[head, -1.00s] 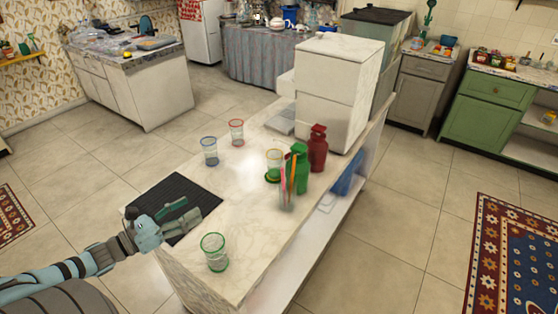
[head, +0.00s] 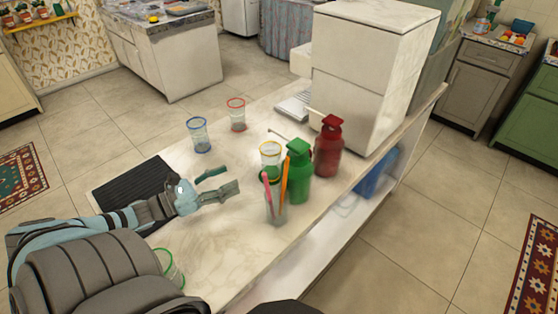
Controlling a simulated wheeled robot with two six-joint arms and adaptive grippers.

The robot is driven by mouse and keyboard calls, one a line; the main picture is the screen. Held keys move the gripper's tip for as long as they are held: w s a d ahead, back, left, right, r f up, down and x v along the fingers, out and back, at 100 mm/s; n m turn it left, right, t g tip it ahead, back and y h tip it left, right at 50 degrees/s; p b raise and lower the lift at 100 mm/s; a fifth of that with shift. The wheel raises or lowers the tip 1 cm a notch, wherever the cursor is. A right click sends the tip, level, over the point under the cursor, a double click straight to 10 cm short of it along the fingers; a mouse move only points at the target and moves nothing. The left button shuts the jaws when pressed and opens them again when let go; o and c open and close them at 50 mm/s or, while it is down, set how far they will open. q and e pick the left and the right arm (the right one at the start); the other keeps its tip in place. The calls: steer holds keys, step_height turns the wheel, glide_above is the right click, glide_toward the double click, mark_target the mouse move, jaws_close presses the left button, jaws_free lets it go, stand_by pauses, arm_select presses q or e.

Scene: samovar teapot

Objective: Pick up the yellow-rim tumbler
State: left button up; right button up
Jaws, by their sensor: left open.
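The yellow-rim tumbler (head: 270,153) stands upright on the marble counter (head: 225,240), near its middle. Its lower part is partly hidden behind a glass holding pink and orange sticks (head: 275,203) and the green bottle (head: 299,172). My left gripper (head: 227,181) is open and empty over the counter, to the left of the yellow-rim tumbler and apart from it. My right gripper is not in view.
A blue-rim tumbler (head: 198,136) and a red-rim tumbler (head: 236,115) stand at the back left. A green-rim tumbler (head: 172,268) is partly hidden by my arm. A black ribbed mat (head: 130,187), a red bottle (head: 328,148) and a white dispenser (head: 365,75) are also there.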

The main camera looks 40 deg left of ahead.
mark_target(263, 165)
arm_select(q)
steer(key=b+x, duration=0.2)
steer(key=x, duration=0.1)
steer(key=b+x, duration=0.2)
steer(key=x, duration=0.1)
steer(key=b+x, duration=0.1)
steer(key=x, duration=0.2)
steer(key=shift+w+f+b, duration=0.2)
steer(key=shift+f+b, duration=0.2)
steer(key=b+x, duration=0.1)
steer(key=b, duration=0.1)
steer(key=b+x, duration=0.3)
steer(key=shift+w+f+b, duration=0.2)
steer(key=shift+f+b, duration=0.2)
steer(key=shift+w+d+r, duration=0.1)
steer(key=shift+w+r, duration=0.05)
steer(key=shift+w, duration=0.2)
steer(key=shift+w+r, duration=0.1)
steer(key=shift+r, duration=0.15)
steer(key=shift+c, duration=0.4)
steer(key=c, duration=1)
steer(key=shift+o, duration=0.2)
steer(key=shift+r, duration=0.15)
